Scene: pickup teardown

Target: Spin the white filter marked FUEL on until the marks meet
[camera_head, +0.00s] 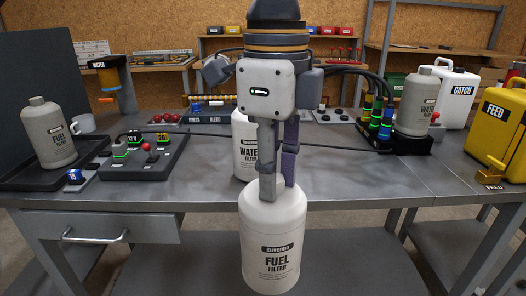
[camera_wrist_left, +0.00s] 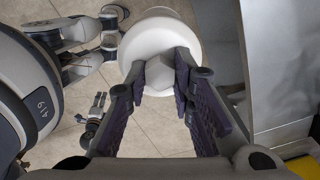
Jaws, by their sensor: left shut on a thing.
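The white filter marked FUEL (camera_head: 272,245) hangs upright in front of the workbench edge, with its label facing me. My left gripper (camera_head: 276,188) points down and is shut on its top. In the left wrist view, the fingers (camera_wrist_left: 165,90) close on the hexagonal top of the white filter (camera_wrist_left: 158,38), above the tiled floor. What looks like my right gripper (camera_wrist_left: 97,105) is small at the left of that view, away from the filter; its finger state is unclear. No mating marks can be made out.
A white WATER filter (camera_head: 243,145) stands behind my gripper. A grey WATER filter (camera_head: 416,102), CATCH container (camera_head: 457,92) and yellow FEED can (camera_head: 497,120) stand right. The bench front is mostly clear.

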